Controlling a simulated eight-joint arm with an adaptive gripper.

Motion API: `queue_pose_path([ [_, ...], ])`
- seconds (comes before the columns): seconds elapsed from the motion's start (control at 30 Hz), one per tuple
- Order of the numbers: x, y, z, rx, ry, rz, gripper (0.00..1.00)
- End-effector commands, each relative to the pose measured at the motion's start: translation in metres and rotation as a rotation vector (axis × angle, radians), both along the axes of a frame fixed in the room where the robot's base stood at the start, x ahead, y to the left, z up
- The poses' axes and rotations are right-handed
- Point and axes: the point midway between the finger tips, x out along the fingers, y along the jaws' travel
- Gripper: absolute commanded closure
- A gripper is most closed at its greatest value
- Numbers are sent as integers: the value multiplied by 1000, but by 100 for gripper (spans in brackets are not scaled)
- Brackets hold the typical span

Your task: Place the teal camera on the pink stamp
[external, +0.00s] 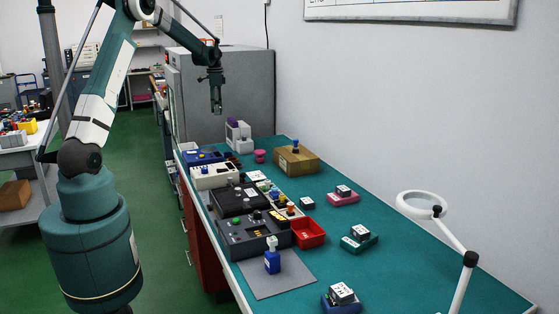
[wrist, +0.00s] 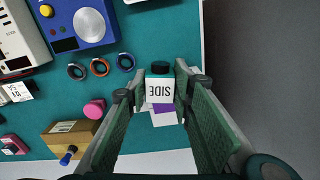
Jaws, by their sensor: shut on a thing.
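My gripper (external: 216,105) is raised above the far end of the bench. In the wrist view, my gripper (wrist: 160,92) has its fingers on either side of a small teal block with a black round top and a white label reading "SIDE", which I take as the teal camera (wrist: 160,72). It is held at the fingertips; in the external view I cannot make it out. The pink stamp (external: 260,156) is a small rounded pink piece standing on the teal bench top, left of the cardboard box. It also shows in the wrist view (wrist: 94,109), left of my fingers, with nothing on it.
A cardboard box (external: 297,163) with a blue stamp (external: 295,146) on it stands beside the pink stamp. A white unit with a purple piece (external: 238,137) is below my gripper. Dark consoles (external: 250,235) and a red tray (external: 308,233) lie nearer. A grey cabinet stands behind.

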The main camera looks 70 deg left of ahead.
Motion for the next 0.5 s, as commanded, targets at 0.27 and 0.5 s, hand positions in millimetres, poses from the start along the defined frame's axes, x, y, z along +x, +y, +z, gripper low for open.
queue_pose_path([
  [0.27, 36, -43, -2, -1, -1, 29, 89],
  [0.5, 76, -100, -2, -1, -1, 70, 89],
])
